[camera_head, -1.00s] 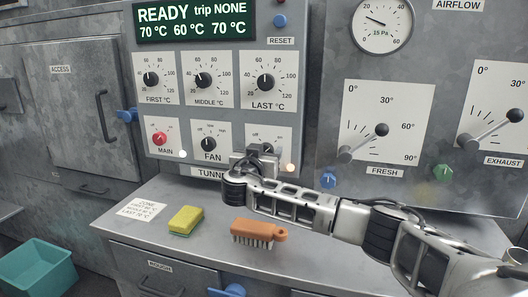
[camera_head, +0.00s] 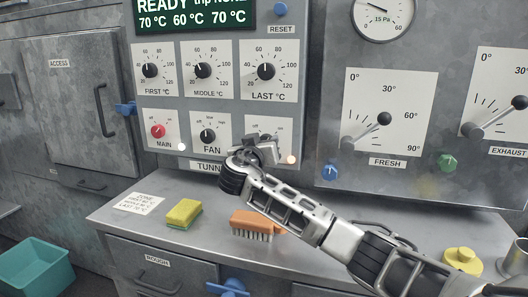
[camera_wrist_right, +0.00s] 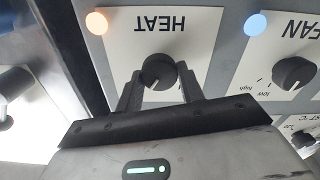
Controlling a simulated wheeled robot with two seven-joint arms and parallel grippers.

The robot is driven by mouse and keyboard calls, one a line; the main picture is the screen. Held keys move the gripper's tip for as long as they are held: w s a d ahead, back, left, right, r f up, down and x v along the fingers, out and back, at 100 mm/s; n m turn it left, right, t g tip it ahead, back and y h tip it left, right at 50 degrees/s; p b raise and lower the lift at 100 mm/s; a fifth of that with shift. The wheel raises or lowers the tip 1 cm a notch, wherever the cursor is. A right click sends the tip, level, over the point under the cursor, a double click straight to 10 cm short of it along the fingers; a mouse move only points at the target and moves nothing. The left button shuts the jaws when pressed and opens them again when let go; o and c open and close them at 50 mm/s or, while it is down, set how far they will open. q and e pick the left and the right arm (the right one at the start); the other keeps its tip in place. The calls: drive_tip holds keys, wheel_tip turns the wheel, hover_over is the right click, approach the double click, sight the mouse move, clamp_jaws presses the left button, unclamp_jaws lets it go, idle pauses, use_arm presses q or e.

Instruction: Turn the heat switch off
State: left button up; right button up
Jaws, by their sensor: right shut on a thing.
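The heat switch is a round black knob (camera_wrist_right: 158,70) on a white plate marked HEAT (camera_wrist_right: 165,24), which appears upside down in the right wrist view. My right gripper (camera_wrist_right: 160,88) has one finger on each side of the knob and is shut on it. An amber lamp (camera_wrist_right: 97,22) beside the plate is lit. In the head view my right gripper (camera_head: 262,148) is at the lower right of the control panel and hides the knob and most of its plate. The lit amber lamp (camera_head: 291,159) shows beside it. My left gripper is not in view.
The FAN knob (camera_head: 208,135) and red MAIN knob (camera_head: 158,131) are left of my gripper. A yellow sponge (camera_head: 184,212), an orange brush (camera_head: 262,222) and a paper note (camera_head: 139,203) lie on the counter below. A yellow object (camera_head: 462,259) stands at right.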

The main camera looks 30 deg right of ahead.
use_arm(q)
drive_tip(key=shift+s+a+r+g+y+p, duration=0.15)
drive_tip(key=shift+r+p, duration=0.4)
drive_tip(key=shift+p, duration=1.05)
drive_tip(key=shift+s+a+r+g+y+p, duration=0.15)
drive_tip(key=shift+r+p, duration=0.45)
drive_tip(key=shift+p, duration=1.05)
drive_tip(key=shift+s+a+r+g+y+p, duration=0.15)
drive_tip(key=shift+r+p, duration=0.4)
drive_tip(key=shift+p, duration=1.05)
use_arm(e)
drive_tip(key=shift+w+a+f+n, duration=0.1)
drive_tip(key=shift+f+n, duration=0.05)
drive_tip(key=shift+n, duration=3.65)
drive_tip(key=shift+a+f+n, duration=0.1)
drive_tip(key=shift+f+n, duration=0.05)
drive_tip(key=shift+n, duration=3.65)
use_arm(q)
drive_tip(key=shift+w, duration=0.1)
use_arm(e)
drive_tip(key=o, duration=1)
drive_tip(key=shift+c, duration=0.2)
use_arm(q)
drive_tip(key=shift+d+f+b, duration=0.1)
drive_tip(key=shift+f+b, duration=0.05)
drive_tip(key=shift+b, duration=0.35)
use_arm(e)
drive_tip(key=v, duration=1.6)
